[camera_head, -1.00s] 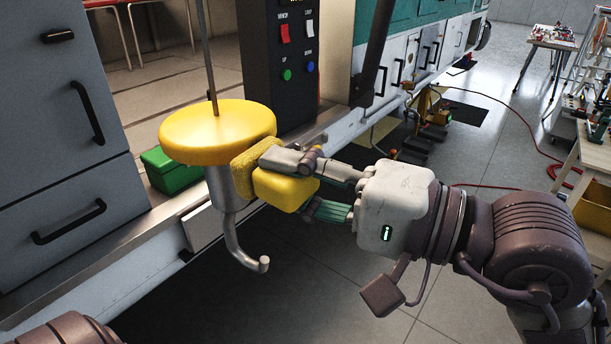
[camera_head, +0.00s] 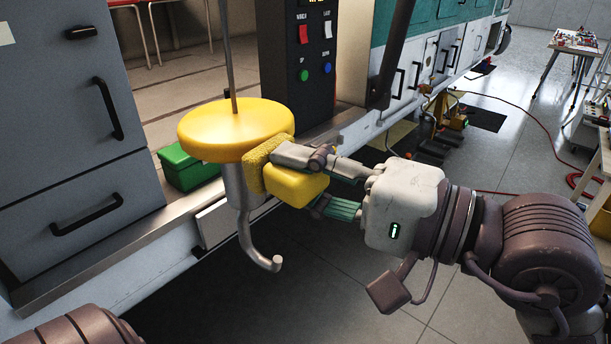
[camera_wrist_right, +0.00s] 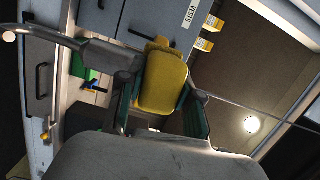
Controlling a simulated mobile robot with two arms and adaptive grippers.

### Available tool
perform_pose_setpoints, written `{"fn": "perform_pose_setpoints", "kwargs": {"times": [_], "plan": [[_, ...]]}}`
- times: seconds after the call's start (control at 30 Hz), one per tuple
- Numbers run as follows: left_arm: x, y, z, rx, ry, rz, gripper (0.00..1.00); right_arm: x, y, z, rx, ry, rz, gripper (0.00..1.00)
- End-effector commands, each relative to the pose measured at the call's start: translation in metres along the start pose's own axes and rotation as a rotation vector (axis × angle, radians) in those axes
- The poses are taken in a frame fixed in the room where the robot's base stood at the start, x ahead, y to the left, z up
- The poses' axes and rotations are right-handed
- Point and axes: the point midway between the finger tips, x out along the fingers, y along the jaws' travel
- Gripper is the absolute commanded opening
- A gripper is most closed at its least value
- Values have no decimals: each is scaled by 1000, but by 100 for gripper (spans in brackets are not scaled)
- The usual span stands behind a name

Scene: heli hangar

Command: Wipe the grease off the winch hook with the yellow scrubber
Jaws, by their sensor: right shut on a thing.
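The winch hook (camera_head: 246,218) hangs from a cable under a round yellow disc (camera_head: 236,130). Its grey shank runs down to a curved tip at the lower right. My right gripper (camera_head: 322,178) is shut on the yellow scrubber (camera_head: 297,186) and holds it just right of the hook, close under the disc's edge. The scrubber's rough pad faces the shank; I cannot tell whether it touches. In the right wrist view the scrubber (camera_wrist_right: 163,82) sits between the fingers, beside the grey hook (camera_wrist_right: 105,55). No grease is clearly visible. My left gripper is not in view.
A green box (camera_head: 188,168) sits on the ledge behind the hook. A dark control panel (camera_head: 300,75) with switches and buttons stands behind the disc. Grey drawers (camera_head: 75,120) are at left. The floor below the hook is open.

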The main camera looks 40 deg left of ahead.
Motion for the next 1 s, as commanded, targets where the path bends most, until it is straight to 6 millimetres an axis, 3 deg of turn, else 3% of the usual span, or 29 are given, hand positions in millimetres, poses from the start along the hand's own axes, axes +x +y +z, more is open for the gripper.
{"fn": "perform_pose_setpoints", "kwargs": {"times": [0.7,1.0], "plan": [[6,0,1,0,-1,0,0,12,1,-4,-1,1,0,0],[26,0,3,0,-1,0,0,5,6,-27,-1,3,1,0]]}}
